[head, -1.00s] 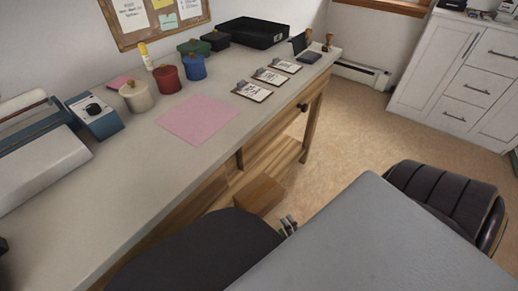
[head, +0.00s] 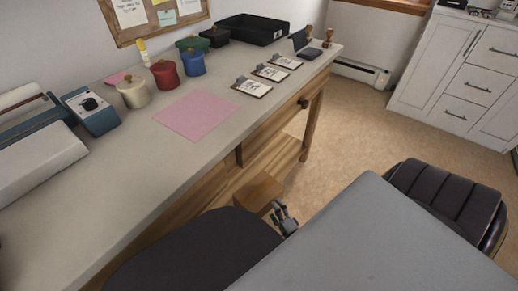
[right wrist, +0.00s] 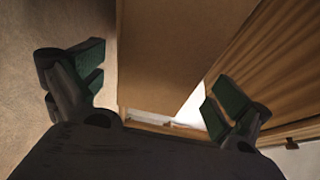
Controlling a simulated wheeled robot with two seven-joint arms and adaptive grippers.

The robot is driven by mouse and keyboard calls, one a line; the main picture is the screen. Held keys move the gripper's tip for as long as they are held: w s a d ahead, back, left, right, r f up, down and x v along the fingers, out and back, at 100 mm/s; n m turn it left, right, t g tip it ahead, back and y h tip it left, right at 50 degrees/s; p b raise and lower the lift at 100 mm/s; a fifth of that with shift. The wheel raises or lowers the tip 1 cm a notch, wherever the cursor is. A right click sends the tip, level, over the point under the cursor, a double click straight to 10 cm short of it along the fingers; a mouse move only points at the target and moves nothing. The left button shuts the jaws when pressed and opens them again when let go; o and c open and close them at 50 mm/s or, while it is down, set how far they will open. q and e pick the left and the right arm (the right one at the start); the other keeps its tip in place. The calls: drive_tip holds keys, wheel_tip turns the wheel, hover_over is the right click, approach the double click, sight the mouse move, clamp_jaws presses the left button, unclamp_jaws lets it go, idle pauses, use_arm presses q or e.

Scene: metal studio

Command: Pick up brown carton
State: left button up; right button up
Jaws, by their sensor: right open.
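The brown carton (head: 258,191) is low beside the wooden desk, its lower part hidden in the head view. My right gripper (head: 280,210) is just to its right and nearer the camera, partly hidden behind a grey surface. In the right wrist view the carton's brown face (right wrist: 180,50) fills the space between the spread fingers of my right gripper (right wrist: 152,85). My left gripper is not in view.
The desk (head: 120,195) runs along the left, with a pink sheet (head: 195,114), canisters and clipboards on top. Its wooden front is close to the carton. A grey flat surface (head: 370,240) and a black padded seat (head: 440,195) are at the right. Bare floor (head: 345,130) lies beyond.

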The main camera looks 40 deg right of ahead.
sight(270, 200)
drive_tip(key=shift+w, duration=0.1)
drive_tip(key=shift+w+d+b, duration=0.15)
drive_tip(key=shift+w+b, duration=0.3)
drive_tip(key=shift+w, duration=0.5)
drive_tip(key=shift+w+d+b, duration=0.15)
drive_tip(key=shift+w+b, duration=0.25)
drive_tip(key=shift+w, duration=0.55)
drive_tip(key=shift+w+d, duration=0.1)
drive_tip(key=shift+w, duration=0.45)
drive_tip(key=shift+r, duration=0.1)
drive_tip(key=shift+c, duration=0.3)
drive_tip(key=c, duration=0.9)
